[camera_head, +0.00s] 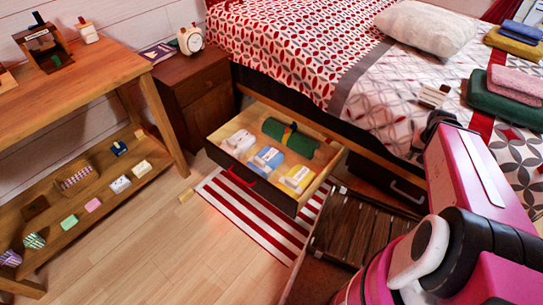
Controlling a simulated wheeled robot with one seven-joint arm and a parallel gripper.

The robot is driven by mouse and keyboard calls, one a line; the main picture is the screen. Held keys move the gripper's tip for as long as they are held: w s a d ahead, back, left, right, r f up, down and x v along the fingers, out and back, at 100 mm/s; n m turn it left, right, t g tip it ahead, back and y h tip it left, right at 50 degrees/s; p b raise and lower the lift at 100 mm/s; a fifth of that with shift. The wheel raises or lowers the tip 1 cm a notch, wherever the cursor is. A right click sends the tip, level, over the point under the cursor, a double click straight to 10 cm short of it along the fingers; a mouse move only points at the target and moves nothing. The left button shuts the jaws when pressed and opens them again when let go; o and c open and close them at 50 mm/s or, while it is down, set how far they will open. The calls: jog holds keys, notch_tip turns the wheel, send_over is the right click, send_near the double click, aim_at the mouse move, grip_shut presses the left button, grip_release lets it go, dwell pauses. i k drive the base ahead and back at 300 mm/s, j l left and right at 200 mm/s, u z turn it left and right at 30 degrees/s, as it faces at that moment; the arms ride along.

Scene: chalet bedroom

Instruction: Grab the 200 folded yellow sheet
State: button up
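A small folded yellow sheet (299,178) with a pale band or label lies in the front right corner of the open drawer (313,187) under the bed. Any number on it is too small to read. A mustard-yellow folded cloth (513,44) also lies in a stack on the bed at the upper right. My pink arm comes in from the lower right, and a dark part at its far end (438,122) is over the bed edge, right of the drawer and apart from both yellow things. I cannot make out fingers or anything held.
The drawer also holds a blue folded piece (265,160), white ones (239,142) and a green roll (291,137). A nightstand (197,88) and wooden shelf table (92,65) stand left. A slatted dark wooden piece (357,228) lies right of the striped rug (255,212). The floor at lower left is clear.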

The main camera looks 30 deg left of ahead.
aim_at(294, 183)
jog(key=l+u, duration=0.2)
jog(key=u, duration=0.5)
jog(key=j+u, duration=0.2)
jog(key=u, duration=0.5)
